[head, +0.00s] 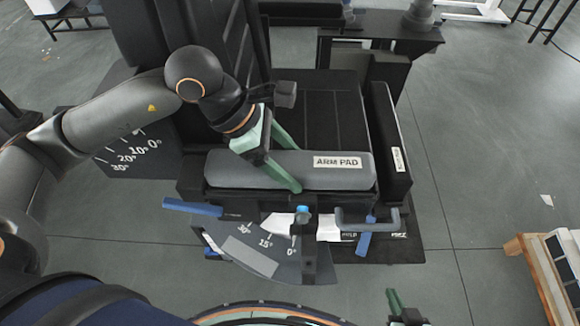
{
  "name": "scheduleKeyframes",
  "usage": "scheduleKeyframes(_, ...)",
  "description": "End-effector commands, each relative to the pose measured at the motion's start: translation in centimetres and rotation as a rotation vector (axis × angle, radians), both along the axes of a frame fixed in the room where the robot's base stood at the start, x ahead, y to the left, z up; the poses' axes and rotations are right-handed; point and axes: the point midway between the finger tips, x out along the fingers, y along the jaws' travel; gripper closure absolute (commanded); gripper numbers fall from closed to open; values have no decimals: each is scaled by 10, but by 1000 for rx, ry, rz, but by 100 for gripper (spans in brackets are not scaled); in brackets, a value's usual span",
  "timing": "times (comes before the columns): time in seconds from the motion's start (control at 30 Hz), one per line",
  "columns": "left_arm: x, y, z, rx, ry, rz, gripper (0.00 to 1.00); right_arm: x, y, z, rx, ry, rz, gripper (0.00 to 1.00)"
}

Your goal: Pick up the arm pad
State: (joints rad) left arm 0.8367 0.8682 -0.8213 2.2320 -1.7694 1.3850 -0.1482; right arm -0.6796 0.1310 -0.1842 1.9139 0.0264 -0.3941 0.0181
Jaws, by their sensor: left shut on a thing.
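The arm pad (338,178) is a long grey rounded block with a white "ARM PAD" label. It lies crosswise at the near end of the black table structure (333,115). My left gripper (298,170) comes in from the left and is shut on the pad near its middle, one green finger on the near side and one on the far side. I cannot tell whether the pad is lifted off its support. My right gripper (396,305) shows only partly at the bottom edge, with a green finger, away from the pad; its opening cannot be made out.
Below the pad are an angle-scale plate (262,250), blue levers (193,207) and a grey handle (367,219). A black side block (389,140) stands close to the pad's right end. A wooden-edged table (540,275) is at the lower right. The grey floor on the right is mostly clear.

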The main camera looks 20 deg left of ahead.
Motion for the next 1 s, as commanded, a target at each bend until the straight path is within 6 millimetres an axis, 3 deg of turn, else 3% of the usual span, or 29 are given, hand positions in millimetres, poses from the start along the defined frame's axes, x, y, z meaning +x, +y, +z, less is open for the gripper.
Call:
scheduleKeyframes(0.03,0,0,0,0,-1,1,69,0,0,0,0,0,0,100)
scheduleKeyframes(0.23,0,0,0,0,-1,1,91,0,0,0,0,-1,0,100)
scheduleKeyframes(0.67,1,0,9,-2,-7,-1,92,1,0,-2,0,-1,0,100)
scheduleKeyframes(0.87,1,2,35,-2,-10,1,92,1,0,-9,0,-1,0,100)
scheduleKeyframes(1.0,-9,26,63,0,-11,6,92,1,0,-13,0,-2,1,100)
